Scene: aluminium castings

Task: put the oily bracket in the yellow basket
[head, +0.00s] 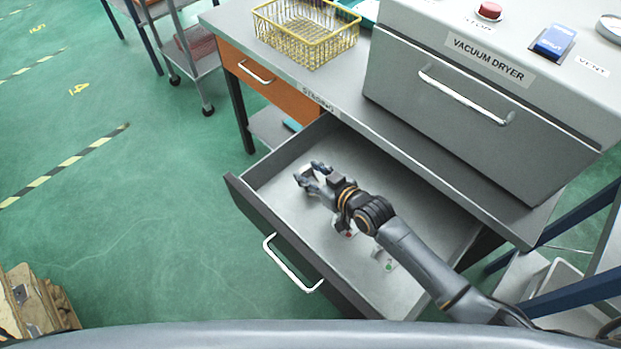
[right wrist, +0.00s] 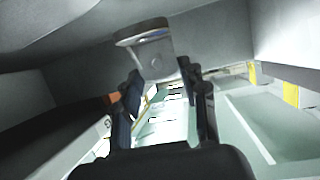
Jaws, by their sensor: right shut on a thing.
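My right gripper (head: 308,175) is over the open drawer, near its left end. In the right wrist view the gripper (right wrist: 167,88) is shut on a pale grey metal bracket (right wrist: 155,58) with a small round hole and a darker flange. Whether its surface is oily I cannot tell. In the head view the bracket is mostly hidden by the fingers. The yellow wire basket (head: 306,38) stands on the staging bench top at the back, apart from the gripper, and looks empty. My left gripper is not in view.
The grey drawer (head: 415,195) is pulled out; small pale parts with a red mark (head: 348,233) and a green mark (head: 387,262) lie in it beneath my arm. The vacuum dryer (head: 470,85) stands right of the basket. An orange drawer (head: 268,82) is shut below the bench top.

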